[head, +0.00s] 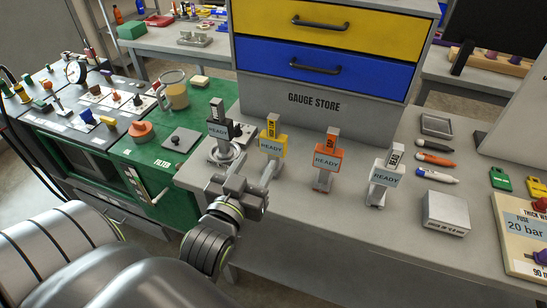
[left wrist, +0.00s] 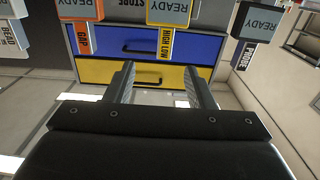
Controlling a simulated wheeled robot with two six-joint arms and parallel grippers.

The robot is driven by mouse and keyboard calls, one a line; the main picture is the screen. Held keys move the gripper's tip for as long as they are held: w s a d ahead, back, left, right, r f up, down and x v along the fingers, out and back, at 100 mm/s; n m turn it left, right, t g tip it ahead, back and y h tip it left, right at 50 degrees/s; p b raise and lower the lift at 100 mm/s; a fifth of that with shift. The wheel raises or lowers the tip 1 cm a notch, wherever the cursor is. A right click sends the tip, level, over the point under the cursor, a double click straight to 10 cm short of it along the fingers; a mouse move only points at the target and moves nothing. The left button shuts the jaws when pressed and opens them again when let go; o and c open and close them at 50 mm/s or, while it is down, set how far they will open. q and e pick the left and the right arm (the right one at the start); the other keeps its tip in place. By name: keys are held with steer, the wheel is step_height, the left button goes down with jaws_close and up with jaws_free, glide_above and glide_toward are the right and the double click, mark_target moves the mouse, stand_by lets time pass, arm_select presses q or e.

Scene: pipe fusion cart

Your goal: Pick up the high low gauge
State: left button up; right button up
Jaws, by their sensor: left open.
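The high low gauge is the yellow one (head: 271,135), standing upright on the grey bench with a READY plate on its front. It also shows in the left wrist view (left wrist: 168,40), where its label reads HIGH LOW and the picture is upside down. My left gripper (head: 248,168) is just in front of it. In the left wrist view my left gripper (left wrist: 162,85) is open with nothing between its fingers, and the yellow gauge lies beyond the gap. In the head view the gripper hides the gauge's lower part. My right gripper is not in view.
A dark probe gauge (head: 217,125) stands close on the left; orange (head: 327,155) and white (head: 386,175) gauges stand on the right. The gauge store cabinet (head: 315,98) rises behind. Pens (head: 436,159) and a grey box (head: 446,213) lie farther right. The bench's front middle is clear.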

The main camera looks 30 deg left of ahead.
mark_target(271, 129)
arm_select(q)
steer(key=x, duration=1)
steer(key=shift+a+p, duration=0.1)
steer(key=shift+p, duration=0.2)
steer(key=x, duration=0.2)
steer(key=a+p+x, duration=0.1)
steer(key=x, duration=0.1)
steer(key=shift+w, duration=0.55)
steer(key=shift+c, duration=0.9)
jaws_close()
